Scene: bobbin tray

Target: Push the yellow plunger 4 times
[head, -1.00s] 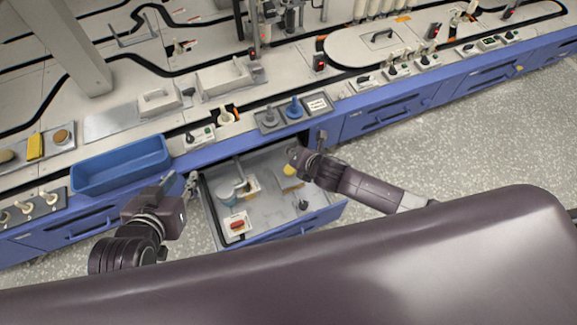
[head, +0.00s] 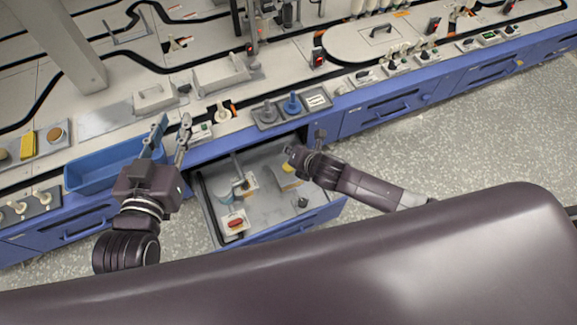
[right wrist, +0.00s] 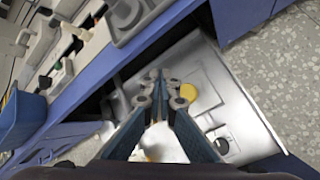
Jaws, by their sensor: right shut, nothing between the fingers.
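The yellow plunger (head: 287,168) stands in the open drawer (head: 272,205), partly hidden in the head view by my right gripper (head: 290,152). In the right wrist view, the plunger's round yellow top (right wrist: 188,92) is just right of the fingertips. There my right gripper (right wrist: 159,84) is shut and empty, its fingers together over the drawer. I cannot tell its exact height above the plunger. My left gripper (head: 169,135) is open and empty, its fingers spread near the blue bin and the drawer's left end.
A red rocker switch (head: 235,223) and a pale round cup (head: 222,187) are in the drawer. The blue bin (head: 90,185) sits on the bench edge at left. A blue knob (head: 292,103) and a grey knob (head: 267,112) stand on the bench behind the drawer.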

